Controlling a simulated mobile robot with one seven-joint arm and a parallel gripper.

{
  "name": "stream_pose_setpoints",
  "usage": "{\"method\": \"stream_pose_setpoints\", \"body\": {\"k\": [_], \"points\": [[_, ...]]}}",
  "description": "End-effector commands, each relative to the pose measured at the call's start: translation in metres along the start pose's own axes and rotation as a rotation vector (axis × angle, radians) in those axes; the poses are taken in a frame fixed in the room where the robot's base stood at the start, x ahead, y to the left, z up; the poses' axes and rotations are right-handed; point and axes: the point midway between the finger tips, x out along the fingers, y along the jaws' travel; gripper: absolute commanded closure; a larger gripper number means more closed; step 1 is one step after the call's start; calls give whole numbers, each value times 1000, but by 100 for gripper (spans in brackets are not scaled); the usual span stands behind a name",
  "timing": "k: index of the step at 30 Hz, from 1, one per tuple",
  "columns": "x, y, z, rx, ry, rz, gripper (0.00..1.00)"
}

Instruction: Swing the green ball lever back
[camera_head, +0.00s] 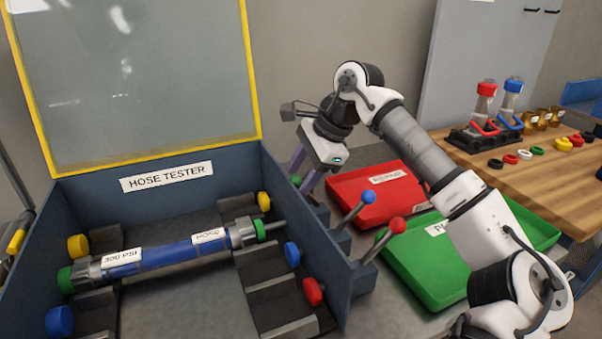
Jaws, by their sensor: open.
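Whether the fingers touch or straddle the ball, I cannot tell. Two nearer levers, with a blue ball (369,197) and a red ball (398,226), lean to the right.
The hose tester (167,176) has its clear lid raised, and a blue hose (165,255) lies inside. A red tray (350,184) and a green tray (440,285) lie right of the levers. A wooden table (480,185) with fittings stands at the right.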

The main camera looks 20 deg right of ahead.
Motion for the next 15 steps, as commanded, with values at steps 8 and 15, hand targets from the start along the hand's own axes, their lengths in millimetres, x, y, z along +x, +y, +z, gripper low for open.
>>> {"method": "stream_pose_setpoints", "body": {"k": [8, 15], "points": [[4, 0, 0, 0, 0, -1, 52], [4, 0, 0, 0, 0, -1, 74]]}}
